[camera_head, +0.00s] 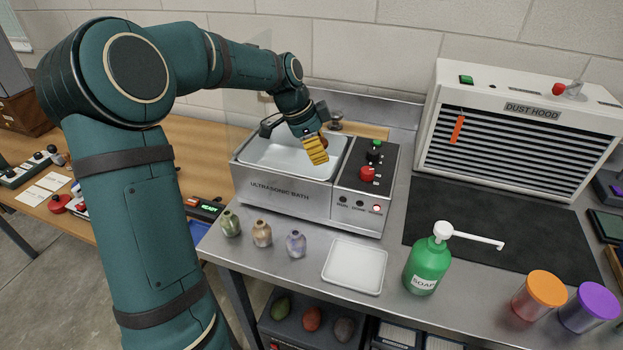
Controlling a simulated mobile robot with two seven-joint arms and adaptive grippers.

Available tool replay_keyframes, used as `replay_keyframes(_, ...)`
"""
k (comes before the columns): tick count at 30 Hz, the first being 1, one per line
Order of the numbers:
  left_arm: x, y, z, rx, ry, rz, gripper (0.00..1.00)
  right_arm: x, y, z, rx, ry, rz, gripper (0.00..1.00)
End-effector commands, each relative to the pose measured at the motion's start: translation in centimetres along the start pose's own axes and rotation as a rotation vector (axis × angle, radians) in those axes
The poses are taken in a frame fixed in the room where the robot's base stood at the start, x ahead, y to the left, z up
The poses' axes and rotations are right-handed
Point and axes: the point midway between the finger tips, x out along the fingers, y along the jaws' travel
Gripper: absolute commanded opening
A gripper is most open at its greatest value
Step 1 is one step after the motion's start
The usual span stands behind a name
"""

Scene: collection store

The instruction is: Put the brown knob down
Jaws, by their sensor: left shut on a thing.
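My left gripper (318,148) is above the right rear part of the ultrasonic bath's white basin, near the control panel. It is shut on the brown knob (324,141), of which only a small brown part shows behind the yellow finger. The finger hides the rest of the knob, and I cannot tell whether it touches anything below. My right gripper is not in view.
The ultrasonic bath (286,193) stands on a steel bench with several small vases (262,233), a white tray (355,266) and a green soap bottle (428,265) in front. A dust hood (515,135) stands at right behind a mostly clear black mat (480,229).

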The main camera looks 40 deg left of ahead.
Motion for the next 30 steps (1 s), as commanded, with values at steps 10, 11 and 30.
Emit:
replay_keyframes(10, 4.1, 0.0, 1.7, 0.0, 0.0, 0.002, 0.0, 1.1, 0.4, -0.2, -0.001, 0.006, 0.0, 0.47)
replay_keyframes(11, 4.4, 0.0, 1.8, -0.001, 0.0, 0.002, 0.0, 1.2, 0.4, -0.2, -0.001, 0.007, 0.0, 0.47)
replay_keyframes(30, 8.1, 0.0, 3.4, 0.0, -0.001, 0.001, 0.0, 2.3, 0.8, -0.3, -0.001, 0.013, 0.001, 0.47)
